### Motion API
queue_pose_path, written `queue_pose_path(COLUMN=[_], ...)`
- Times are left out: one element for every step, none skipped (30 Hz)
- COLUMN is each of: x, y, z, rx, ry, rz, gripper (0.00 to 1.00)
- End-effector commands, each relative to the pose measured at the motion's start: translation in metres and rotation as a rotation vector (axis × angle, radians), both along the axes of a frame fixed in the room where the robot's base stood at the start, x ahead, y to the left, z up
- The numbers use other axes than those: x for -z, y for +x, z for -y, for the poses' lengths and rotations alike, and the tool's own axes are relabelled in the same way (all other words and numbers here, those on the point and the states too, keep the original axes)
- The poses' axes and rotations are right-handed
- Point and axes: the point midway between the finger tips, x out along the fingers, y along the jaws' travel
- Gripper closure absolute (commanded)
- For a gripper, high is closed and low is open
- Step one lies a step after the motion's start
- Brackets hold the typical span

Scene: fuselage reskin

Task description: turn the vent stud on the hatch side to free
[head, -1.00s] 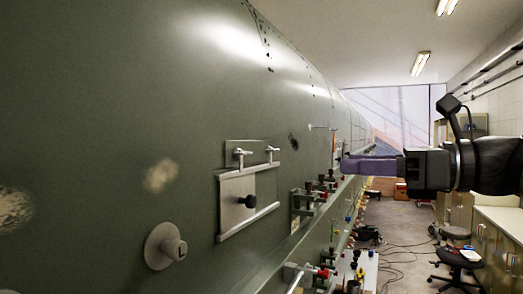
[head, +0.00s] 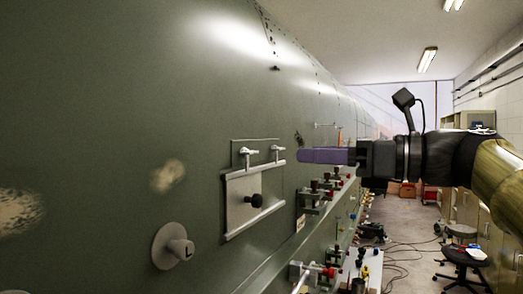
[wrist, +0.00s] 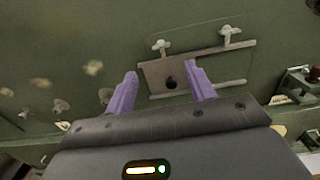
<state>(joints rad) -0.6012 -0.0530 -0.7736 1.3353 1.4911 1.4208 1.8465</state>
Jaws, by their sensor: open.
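A round stud marked "L" (head: 175,246) stands on a disc on the green skin, lower left of a hatch panel. The panel is a pale plate (head: 238,212) between two rails with a black knob (head: 254,200). Two T-shaped studs (head: 249,153) (head: 277,150) sit along its top. I cannot tell for sure which stud is the vent stud. My gripper (head: 302,155) is right of the panel, off the skin. In the wrist view, its two purple fingers (wrist: 160,73) are apart and empty, with the plate (wrist: 155,72) and knob (wrist: 171,82) beyond them.
A ledge with clamps and coloured knobs (head: 312,195) runs along the skin right of the panel. Small studs (wrist: 60,105) show at left in the wrist view. A black stool (head: 464,255) and cables lie on the floor at right. The aisle is otherwise fairly open.

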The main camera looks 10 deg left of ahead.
Motion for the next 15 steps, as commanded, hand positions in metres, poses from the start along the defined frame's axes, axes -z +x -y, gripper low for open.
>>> queue_pose_path(x=[-0.001,-0.001,-0.001,-0.001,-0.001,-0.001,-0.001,-0.001,-0.001,-0.001,-0.002,-0.001,-0.001,-0.001,-0.001], y=[0.003,0.004,0.007,0.009,0.011,0.013,0.015,0.016,0.019,0.02,0.022,0.024,0.025,0.027,0.029], z=[-0.009,-0.014,-0.021,-0.026,-0.031,-0.038,-0.043,-0.048,-0.055,-0.06,-0.066,-0.072,-0.077,-0.081,-0.086], rx=[-0.003,-0.003,-0.002,-0.003,-0.002,-0.003,-0.003,-0.004,-0.004,-0.004,-0.005,-0.005,-0.005,-0.005,-0.005], ry=[-0.001,-0.002,-0.002,-0.002,-0.001,-0.002,-0.002,-0.002,-0.002,-0.003,-0.002,-0.002,-0.003,-0.002,-0.001], rz=[-0.001,-0.002,-0.002,-0.002,-0.003,-0.003,-0.003,-0.003,-0.003,-0.002,-0.002,-0.002,-0.002,-0.002,-0.003], gripper=[0.45,0.45,0.45,0.45,0.45,0.45,0.45,0.45,0.45,0.45,0.45,0.45,0.45,0.45,0.45])
